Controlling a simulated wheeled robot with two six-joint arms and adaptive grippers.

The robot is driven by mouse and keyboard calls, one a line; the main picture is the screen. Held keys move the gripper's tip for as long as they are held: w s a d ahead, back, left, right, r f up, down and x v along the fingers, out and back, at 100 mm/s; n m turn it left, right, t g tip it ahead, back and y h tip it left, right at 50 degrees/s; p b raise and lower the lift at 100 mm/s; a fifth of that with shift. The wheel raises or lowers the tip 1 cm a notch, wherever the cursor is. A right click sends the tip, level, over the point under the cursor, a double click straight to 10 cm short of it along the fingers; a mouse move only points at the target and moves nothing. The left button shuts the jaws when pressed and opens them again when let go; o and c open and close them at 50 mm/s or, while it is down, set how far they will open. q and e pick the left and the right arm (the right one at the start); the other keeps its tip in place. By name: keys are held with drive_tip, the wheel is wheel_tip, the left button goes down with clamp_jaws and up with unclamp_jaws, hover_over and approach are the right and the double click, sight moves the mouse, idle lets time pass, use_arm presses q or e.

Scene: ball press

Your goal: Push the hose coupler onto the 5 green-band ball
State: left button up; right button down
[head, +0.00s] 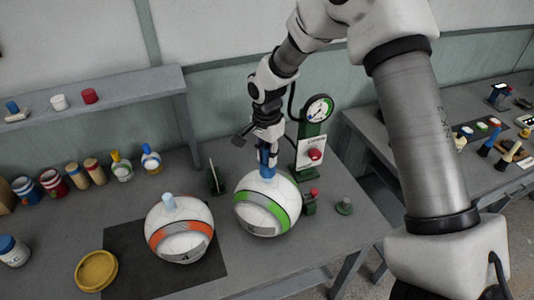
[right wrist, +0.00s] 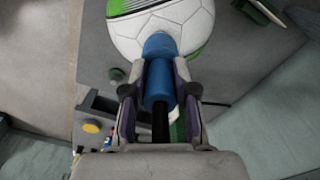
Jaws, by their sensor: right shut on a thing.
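The green-band ball (head: 268,206) is white with a green and grey band and sits on the grey workbench. It also shows in the right wrist view (right wrist: 195,32). The blue hose coupler (right wrist: 158,80) is between the fingers of my right gripper (right wrist: 160,100), which is shut on it. In the head view the coupler (head: 266,163) stands roughly upright at the top of the green-band ball, and its lower end appears to meet the ball. Whether it is seated on the valve is hidden. A black hose runs from the coupler's back. My left gripper is not in view.
An orange-band ball (head: 180,236) with a pale blue cap stands left on a dark mat (head: 122,238). A yellow dish (head: 96,270) lies at the front left. A green gauge stand (head: 310,135) with a red knob is behind the green-band ball. Jars and bottles line the back left.

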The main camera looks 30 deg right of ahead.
drive_tip(key=shift+f+b, duration=0.35)
drive_tip(key=shift+f, duration=0.35)
drive_tip(key=c, duration=0.8)
unclamp_jaws()
drive_tip(key=shift+c, duration=0.2)
wheel_tip(320, 180, up, 12)
drive_tip(key=shift+r, duration=0.1)
